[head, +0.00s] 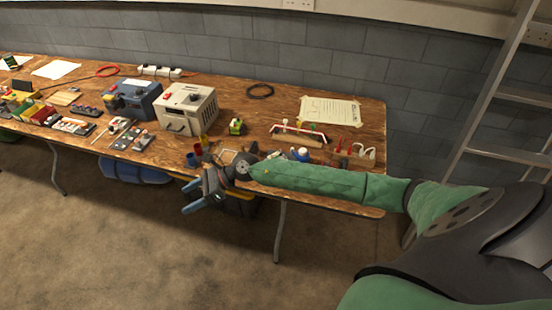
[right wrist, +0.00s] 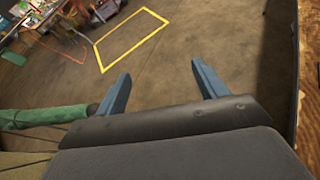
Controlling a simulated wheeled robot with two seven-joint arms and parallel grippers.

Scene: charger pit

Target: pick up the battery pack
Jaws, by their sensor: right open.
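My left gripper is not in view.
The beige unit (head: 186,109) and a blue box (head: 136,98) stand left of the block. A wooden holder with a red rail (head: 298,134) and a paper (head: 331,110) lie right. A ladder (head: 480,110) stands beyond the table.

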